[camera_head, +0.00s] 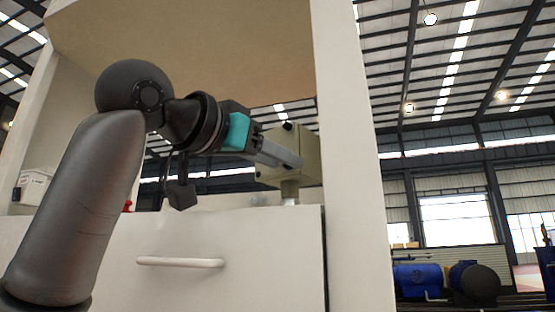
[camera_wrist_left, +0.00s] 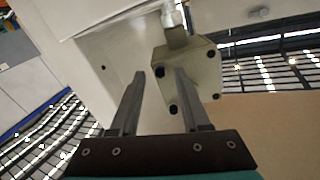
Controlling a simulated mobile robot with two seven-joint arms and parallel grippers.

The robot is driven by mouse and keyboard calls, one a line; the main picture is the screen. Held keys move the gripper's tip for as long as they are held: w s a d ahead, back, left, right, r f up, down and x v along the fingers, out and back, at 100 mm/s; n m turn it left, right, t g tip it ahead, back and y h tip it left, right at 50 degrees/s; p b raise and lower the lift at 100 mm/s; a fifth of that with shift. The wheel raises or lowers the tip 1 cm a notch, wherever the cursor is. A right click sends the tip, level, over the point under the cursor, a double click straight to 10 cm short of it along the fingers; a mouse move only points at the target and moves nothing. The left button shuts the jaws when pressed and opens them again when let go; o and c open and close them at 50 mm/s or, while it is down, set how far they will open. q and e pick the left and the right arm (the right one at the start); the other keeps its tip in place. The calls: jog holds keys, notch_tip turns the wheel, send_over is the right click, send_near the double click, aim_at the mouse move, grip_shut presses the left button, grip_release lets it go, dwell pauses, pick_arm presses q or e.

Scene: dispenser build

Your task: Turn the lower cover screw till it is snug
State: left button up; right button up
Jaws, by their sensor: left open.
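The beige dispenser housing (camera_head: 308,150) stands on a short post above the white counter in the head view. In the left wrist view the housing (camera_wrist_left: 198,58) shows with several dark screw heads near its corners. One dark screw head (camera_wrist_left: 159,71) lies in the gap between my fingertips; I cannot tell whether it is the lower cover screw. My left gripper (camera_head: 297,161) reaches right, in front of the housing. In the left wrist view its two fingers (camera_wrist_left: 160,73) are apart with nothing held between them. Contact with the housing cannot be told. My right gripper is not in view.
The white cabinet front has a handle (camera_head: 180,262) below the arm. A white upright post (camera_head: 350,150) stands right of the housing, and a beige panel (camera_head: 190,40) hangs above. A small white box (camera_head: 35,183) sits at the left. Blue tanks (camera_head: 418,280) stand far off.

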pick_arm(q)
jog(key=b+v, duration=0.4)
jog(key=v, duration=1.1)
jog(key=shift+b, duration=0.4)
jog(key=shift+w, duration=0.1)
